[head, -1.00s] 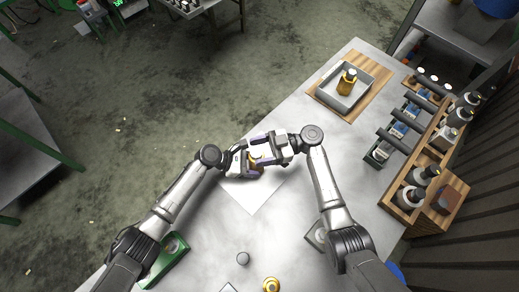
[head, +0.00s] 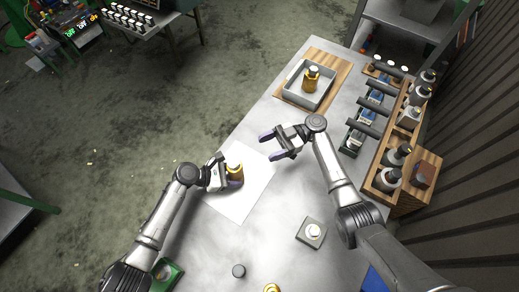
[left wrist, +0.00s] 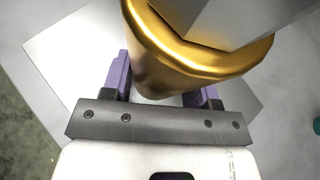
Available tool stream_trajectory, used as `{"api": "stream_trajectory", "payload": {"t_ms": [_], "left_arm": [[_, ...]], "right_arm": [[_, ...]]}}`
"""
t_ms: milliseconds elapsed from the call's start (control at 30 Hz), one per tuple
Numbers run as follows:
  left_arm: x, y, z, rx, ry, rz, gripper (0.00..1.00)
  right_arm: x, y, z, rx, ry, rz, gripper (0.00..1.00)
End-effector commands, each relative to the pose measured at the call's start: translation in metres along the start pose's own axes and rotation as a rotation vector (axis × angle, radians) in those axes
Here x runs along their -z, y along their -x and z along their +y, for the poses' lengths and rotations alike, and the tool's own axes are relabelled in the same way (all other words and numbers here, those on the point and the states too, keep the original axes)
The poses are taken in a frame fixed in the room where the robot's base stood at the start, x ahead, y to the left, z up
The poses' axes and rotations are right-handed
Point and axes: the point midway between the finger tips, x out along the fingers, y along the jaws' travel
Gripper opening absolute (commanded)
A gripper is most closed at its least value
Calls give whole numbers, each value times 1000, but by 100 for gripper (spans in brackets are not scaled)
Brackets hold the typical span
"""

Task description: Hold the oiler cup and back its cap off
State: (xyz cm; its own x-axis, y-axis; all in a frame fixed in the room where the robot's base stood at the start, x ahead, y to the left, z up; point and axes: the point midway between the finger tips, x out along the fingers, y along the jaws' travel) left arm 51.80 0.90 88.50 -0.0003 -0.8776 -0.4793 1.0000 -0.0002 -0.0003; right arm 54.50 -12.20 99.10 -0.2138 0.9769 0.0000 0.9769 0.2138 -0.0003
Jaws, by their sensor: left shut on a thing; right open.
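The gold oiler cup (head: 236,171) is above the white sheet (head: 238,205) on the table, between the fingers of my left gripper (head: 230,181). In the left wrist view the gold cup body (left wrist: 165,60) lies between the purple fingers, which are shut on it. A grey angular piece (left wrist: 235,18) sits on its top and runs out of the frame; I cannot tell whether it is the cap or how tightly it sits. My right gripper (head: 268,147) is open and empty, apart from the cup, up and to its right.
A grey tray (head: 291,97) on a wooden board holds another gold bottle (head: 311,79). A wooden rack (head: 381,182) with several bottles stands at right. A small grey round part (head: 239,271) and a square plate with a white disc (head: 313,232) lie on the near table.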

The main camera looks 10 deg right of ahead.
Motion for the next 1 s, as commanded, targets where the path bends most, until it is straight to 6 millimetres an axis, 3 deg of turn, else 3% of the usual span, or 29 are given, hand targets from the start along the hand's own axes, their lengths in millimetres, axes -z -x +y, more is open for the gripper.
{"api": "stream_trajectory", "payload": {"t_ms": [667, 767, 833, 900, 1000], "left_arm": [[0, 0, 0, 0, 0, 0, 15], [0, 0, 0, 0, 0, 0, 15], [0, 0, 0, 0, 0, 0, 15], [0, 0, 0, 0, 0, 0, 15], [0, 0, 0, 0, 0, 0, 15]], "right_arm": [[6, 8, 4, 0, 11, -2, 66], [25, 11, 16, -1, 48, -11, 66], [49, 16, 30, -3, 92, -24, 66], [80, 20, 46, 5, 147, -51, 66], [126, 11, 66, 68, 230, -141, 66]]}}
